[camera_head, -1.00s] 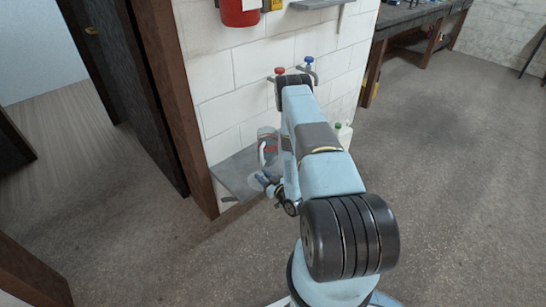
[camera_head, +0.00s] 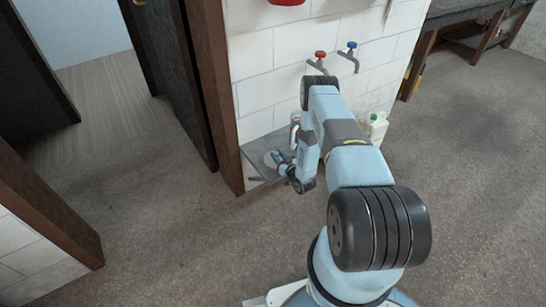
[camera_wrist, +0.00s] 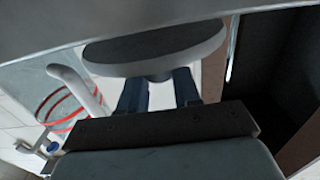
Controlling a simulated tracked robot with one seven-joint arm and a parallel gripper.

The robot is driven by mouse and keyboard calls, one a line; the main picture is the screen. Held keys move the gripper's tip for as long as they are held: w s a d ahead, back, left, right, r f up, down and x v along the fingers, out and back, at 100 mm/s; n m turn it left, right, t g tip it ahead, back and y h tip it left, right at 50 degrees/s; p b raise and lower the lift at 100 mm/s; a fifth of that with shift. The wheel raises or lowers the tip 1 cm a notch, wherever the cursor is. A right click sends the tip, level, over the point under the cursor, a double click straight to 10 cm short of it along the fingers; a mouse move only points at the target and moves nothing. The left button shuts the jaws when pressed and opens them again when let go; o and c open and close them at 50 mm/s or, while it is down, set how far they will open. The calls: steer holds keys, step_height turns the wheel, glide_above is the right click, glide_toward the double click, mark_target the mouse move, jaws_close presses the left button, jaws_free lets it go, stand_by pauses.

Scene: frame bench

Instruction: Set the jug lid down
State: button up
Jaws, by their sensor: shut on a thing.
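The jug lid, a pale round disc with a dark face, shows in the head view (camera_head: 272,159) and large in the wrist view (camera_wrist: 155,48). My gripper (camera_wrist: 160,85) is shut on the lid's knob; in the head view the gripper (camera_head: 279,161) is at the lid's right. The lid appears over the grey ledge (camera_head: 257,149); I cannot tell whether it touches. The clear jug with red bands and a white handle stands beside the lid in the wrist view (camera_wrist: 62,100). My arm partly hides the jug in the head view (camera_head: 294,124).
A red tap (camera_head: 319,60) and a blue tap (camera_head: 349,52) stick out of the white block wall above the ledge. A white bottle with a green cap (camera_head: 375,127) stands right of my arm. A brown door frame (camera_head: 218,100) borders the ledge on the left.

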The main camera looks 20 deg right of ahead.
steer(key=shift+w+a+f, duration=0.2)
steer(key=shift+w+f, duration=0.3)
steer(key=shift+w, duration=0.1)
steer(key=shift+w+a+f, duration=0.2)
steer(key=shift+w+f, duration=0.25)
steer(key=shift+w, duration=0.1)
steer(key=o, duration=1.1)
steer(key=shift+c, duration=0.2)
steer(key=shift+s, duration=0.1)
steer(key=v, duration=1.2)
